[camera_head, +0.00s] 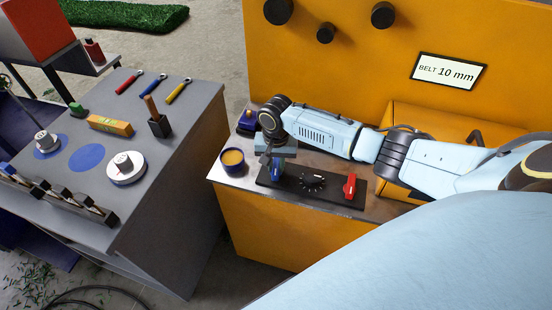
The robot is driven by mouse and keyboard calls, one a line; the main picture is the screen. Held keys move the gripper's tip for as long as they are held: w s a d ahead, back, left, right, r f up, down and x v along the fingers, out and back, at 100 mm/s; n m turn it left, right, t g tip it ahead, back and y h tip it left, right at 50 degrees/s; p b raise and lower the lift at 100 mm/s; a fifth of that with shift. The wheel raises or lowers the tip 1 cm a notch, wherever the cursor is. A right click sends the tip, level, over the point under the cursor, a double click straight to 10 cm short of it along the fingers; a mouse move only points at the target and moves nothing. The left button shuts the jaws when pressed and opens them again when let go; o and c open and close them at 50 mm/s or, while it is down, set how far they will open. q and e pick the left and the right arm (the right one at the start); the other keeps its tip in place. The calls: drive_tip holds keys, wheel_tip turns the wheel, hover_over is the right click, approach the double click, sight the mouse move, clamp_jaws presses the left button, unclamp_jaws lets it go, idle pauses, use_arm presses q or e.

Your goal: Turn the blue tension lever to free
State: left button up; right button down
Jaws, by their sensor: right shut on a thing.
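The blue tension lever (276,170) stands upright at the left end of a black control plate (296,196) on the metal top of the orange machine. My right gripper (275,158) comes down on it from above and is shut on its upper part, which the fingers hide. A black dial (312,182) with white marks around it sits in the middle of the plate. A red lever (349,186) stands at the plate's right end. The lever's free mark cannot be read from here. My left gripper is not in view.
A dark blue cup (233,161) with orange contents stands just left of the plate. The orange machine panel (340,75) with a "BELT 10 mm" sign (448,71) rises behind. A grey bench (150,190) with tools stands at left, across a gap.

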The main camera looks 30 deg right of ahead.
drive_tip(key=n+p, duration=0.3)
drive_tip(key=shift+r+n, duration=0.15)
drive_tip(key=shift+n, duration=0.15)
drive_tip(key=n+p, duration=0.2)
drive_tip(key=n, duration=0.2)
drive_tip(key=shift+n, duration=0.3)
drive_tip(key=n, duration=0.3)
drive_tip(key=shift+n+p, duration=0.3)
drive_tip(key=shift+p, duration=0.05)
drive_tip(key=shift+n, duration=1.8)
drive_tip(key=c, duration=1.3)
unclamp_jaws()
